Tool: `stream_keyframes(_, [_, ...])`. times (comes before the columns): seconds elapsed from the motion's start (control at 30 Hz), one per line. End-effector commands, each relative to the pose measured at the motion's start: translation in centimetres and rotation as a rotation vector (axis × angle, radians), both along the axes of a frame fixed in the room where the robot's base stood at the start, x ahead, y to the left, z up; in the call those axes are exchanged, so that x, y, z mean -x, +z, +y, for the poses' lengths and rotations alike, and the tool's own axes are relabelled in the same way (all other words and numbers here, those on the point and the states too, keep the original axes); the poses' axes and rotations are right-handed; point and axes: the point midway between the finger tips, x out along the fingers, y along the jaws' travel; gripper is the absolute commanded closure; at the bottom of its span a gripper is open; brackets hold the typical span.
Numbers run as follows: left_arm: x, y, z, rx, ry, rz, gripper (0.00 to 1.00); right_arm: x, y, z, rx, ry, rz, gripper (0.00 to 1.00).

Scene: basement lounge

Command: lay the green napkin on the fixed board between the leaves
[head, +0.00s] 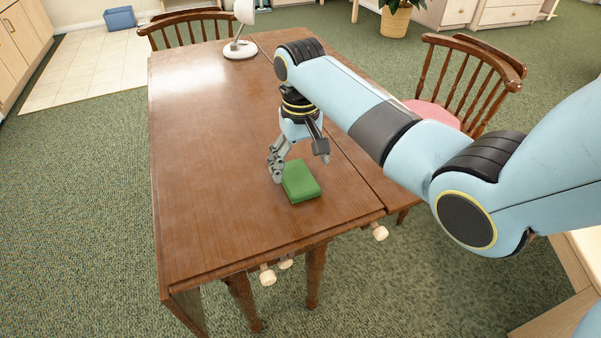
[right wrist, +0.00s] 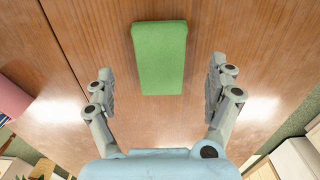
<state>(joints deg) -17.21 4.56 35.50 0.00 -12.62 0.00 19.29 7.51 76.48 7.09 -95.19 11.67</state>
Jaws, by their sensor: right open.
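The green napkin (head: 301,183) is a thick folded rectangle lying flat on the brown wooden table (head: 205,190), near its front edge. It lies left of the long seam on the right side of the tabletop. My right gripper (head: 299,167) points down just behind and above it, with its fingers spread. In the right wrist view the napkin (right wrist: 160,60) lies ahead, centred between the open fingers (right wrist: 160,78), with a gap on each side and nothing held. My left gripper is not in view.
A white lamp (head: 240,42) stands at the table's far end. A wooden chair with a pink seat (head: 436,112) is at the right, another chair (head: 190,28) at the far end. Light knobs (head: 267,275) stick out below the front edge. The tabletop's left side is clear.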

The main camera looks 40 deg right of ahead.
Motion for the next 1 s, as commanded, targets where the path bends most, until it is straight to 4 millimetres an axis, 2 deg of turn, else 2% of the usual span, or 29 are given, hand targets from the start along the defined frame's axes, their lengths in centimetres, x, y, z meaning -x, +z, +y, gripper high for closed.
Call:
stream_keyframes(0.03, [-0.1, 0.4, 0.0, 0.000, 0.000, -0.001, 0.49, -0.1, 1.5, 0.0, 0.001, 0.000, -0.004, 0.12])
stream_keyframes(0.1, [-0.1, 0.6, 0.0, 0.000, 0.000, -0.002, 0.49, -0.1, 3.0, 0.0, 0.000, 0.000, -0.004, 0.12])
stream_keyframes(0.33, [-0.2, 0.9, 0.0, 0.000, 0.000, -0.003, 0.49, -0.1, 6.4, 0.0, -0.001, -0.001, -0.001, 0.12])
stream_keyframes(0.5, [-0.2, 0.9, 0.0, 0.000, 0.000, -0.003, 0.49, 0.0, 7.0, 0.0, -0.001, -0.001, 0.000, 0.12])
stream_keyframes(1.0, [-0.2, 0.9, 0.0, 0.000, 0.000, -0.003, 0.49, 0.1, 6.9, 0.0, 0.000, 0.000, 0.000, 0.12])
